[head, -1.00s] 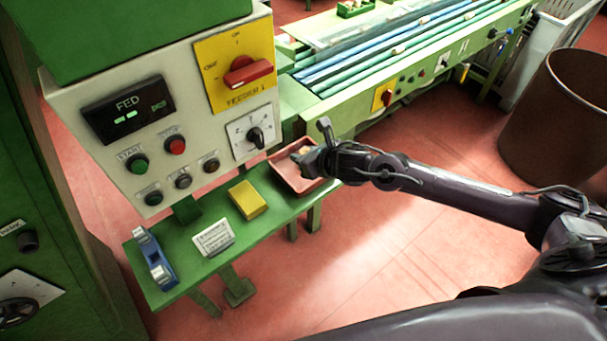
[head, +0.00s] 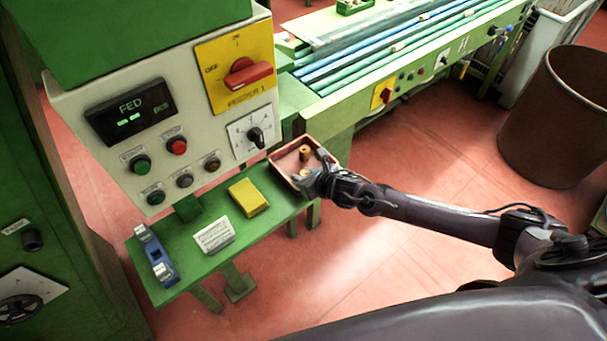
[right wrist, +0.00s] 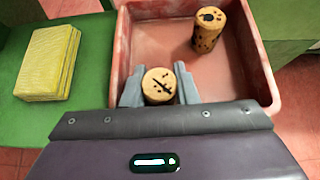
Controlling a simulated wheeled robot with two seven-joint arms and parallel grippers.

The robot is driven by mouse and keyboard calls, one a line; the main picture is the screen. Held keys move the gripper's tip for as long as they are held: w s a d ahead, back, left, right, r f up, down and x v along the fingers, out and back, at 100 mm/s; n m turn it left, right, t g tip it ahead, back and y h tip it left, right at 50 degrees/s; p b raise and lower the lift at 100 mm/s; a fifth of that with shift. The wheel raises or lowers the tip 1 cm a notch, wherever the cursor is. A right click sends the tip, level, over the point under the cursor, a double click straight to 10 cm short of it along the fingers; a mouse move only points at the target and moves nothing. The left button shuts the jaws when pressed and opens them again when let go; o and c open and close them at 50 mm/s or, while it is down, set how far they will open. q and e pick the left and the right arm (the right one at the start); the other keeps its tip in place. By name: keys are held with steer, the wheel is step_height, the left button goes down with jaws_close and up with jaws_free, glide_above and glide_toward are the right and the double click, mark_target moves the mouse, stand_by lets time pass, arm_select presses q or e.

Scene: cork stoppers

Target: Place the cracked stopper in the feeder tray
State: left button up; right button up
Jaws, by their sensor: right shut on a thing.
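The red feeder tray (head: 275,158) sits at the right end of the green shelf. My right gripper (right wrist: 159,90) is shut on a cork stopper (right wrist: 158,80) whose top shows a dark crack-like line. The held stopper is over the near part of the tray (right wrist: 122,50); I cannot tell whether it touches the tray floor. A second stopper (right wrist: 206,35), with a dark blotch on its top and dark specks, stands in the tray farther right. In the head view my right gripper (head: 307,178) is at the tray's near side. My left gripper is not in view.
A yellow pad (head: 248,197) lies left of the tray, with a white label card (head: 214,236) and a blue tool (head: 157,255) farther left. The control panel (head: 215,130) rises behind the shelf. A brown bin (head: 550,120) stands at the right.

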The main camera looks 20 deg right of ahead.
steer(key=o, duration=0.7)
steer(key=shift+f, duration=0.1)
steer(key=shift+c, duration=0.2)
steer(key=b+v, duration=0.1)
steer(key=v, duration=1.1)
steer(key=shift+a, duration=0.1)
